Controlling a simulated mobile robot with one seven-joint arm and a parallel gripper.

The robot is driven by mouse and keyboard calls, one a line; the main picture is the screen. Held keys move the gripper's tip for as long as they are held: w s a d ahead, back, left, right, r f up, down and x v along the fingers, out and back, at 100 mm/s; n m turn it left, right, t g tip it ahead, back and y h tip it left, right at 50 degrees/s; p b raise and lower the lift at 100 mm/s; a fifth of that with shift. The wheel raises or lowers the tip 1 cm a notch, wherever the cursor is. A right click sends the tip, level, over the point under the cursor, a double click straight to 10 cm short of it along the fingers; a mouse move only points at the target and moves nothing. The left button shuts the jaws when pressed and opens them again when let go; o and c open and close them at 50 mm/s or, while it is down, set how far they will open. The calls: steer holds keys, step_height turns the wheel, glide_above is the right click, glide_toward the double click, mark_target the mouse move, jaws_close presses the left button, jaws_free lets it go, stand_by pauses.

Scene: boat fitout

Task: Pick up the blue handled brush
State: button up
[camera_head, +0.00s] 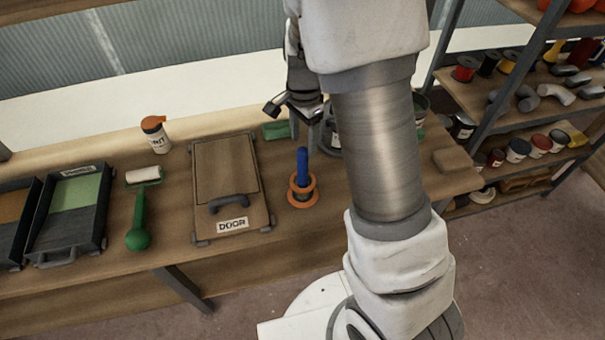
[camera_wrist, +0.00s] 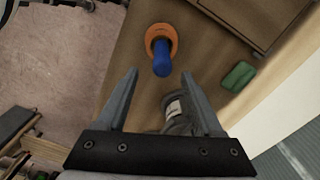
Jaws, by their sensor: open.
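The blue handled brush stands upright, its blue handle (camera_head: 302,164) rising from an orange ring-shaped holder (camera_head: 301,193) on the workbench. The bristle end is hidden in the holder. In the wrist view the blue handle (camera_wrist: 162,58) is ahead of my gripper, between the lines of the two fingers and beyond their tips. My gripper (camera_wrist: 162,72) is open with nothing between the fingers. In the head view the jaws are above the bench, partly hidden behind my arm.
A lidded box marked DOOR (camera_head: 228,185) stands left of the brush. A green block (camera_head: 276,130) lies behind it, and a grey can (camera_wrist: 178,112) is close below the jaws. A green-handled roller (camera_head: 140,215) and trays (camera_head: 72,215) lie farther left. Shelves stand at right.

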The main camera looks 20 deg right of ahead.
mark_target(303, 163)
step_height(303, 163, down, 9)
steer(key=shift+w+f, duration=0.1)
steer(key=shift+w, duration=0.05)
jaws_close()
stand_by(0.6)
